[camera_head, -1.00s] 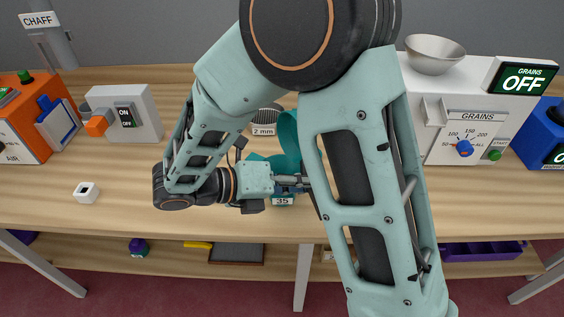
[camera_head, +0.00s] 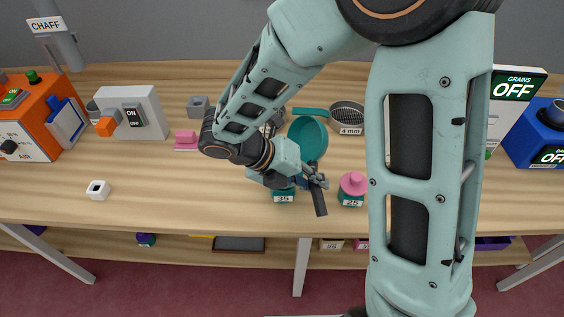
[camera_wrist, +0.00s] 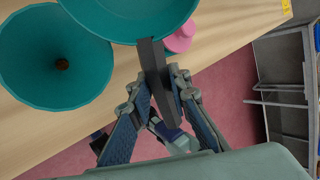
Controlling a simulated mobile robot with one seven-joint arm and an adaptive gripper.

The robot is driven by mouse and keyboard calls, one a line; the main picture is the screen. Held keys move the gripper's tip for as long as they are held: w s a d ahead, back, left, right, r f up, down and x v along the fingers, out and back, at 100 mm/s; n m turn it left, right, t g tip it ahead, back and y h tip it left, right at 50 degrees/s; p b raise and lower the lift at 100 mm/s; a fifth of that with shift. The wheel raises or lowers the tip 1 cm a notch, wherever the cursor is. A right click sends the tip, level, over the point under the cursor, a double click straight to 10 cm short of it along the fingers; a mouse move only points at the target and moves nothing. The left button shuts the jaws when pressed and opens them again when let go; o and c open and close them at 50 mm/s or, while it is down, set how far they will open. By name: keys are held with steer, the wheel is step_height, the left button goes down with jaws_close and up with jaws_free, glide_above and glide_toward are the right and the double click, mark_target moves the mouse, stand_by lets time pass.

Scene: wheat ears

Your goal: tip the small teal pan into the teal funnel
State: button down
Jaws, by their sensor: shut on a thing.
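The small teal pan (camera_wrist: 130,14) is at the top of the wrist view, partly cut off; no contents show in the visible part. My gripper (camera_wrist: 158,88) is shut on its dark grey handle (camera_wrist: 166,85). The teal funnel (camera_wrist: 50,40) is left of the pan in the wrist view, wide mouth towards the camera, with a brown spot at its small hole. I cannot make out the funnel there; my arm hides much of that area.
A pink-topped teal jar marked 25 (camera_head: 352,188) stands right of my gripper. One marked 35 (camera_head: 283,197) is below it. A 4 mm sieve (camera_head: 348,115) is behind. The front-left tabletop is mostly clear.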

steer(key=p, duration=0.2)
steer(key=shift+d+r+y+p, duration=0.1)
steer(key=shift+r+y+p, duration=0.2)
steer(key=shift+y, duration=0.1)
steer(key=shift+r+g+y+p, duration=0.3)
steer(key=shift+g+p, duration=0.1)
steer(key=shift+p, duration=0.4)
steer(key=shift+w+d+r+g+y, duration=0.1)
steer(key=shift+r+g+y, duration=0.15)
steer(key=shift+y, duration=0.35)
steer(key=shift+w+d+f+g+y, duration=0.1)
steer(key=shift+w+d+g+y, duration=0.2)
steer(key=shift+y, duration=0.4)
steer(key=shift+s+d+f+g, duration=0.1)
steer(key=shift+f+g, duration=0.15)
steer(key=w+d+f+n+g+y, duration=0.1)
steer(key=w+d+g+y, duration=0.2)
steer(key=d+y, duration=0.2)
steer(key=shift+w+y, duration=0.15)
steer(key=shift+y, duration=0.45)
steer(key=shift+d+f, duration=0.1)
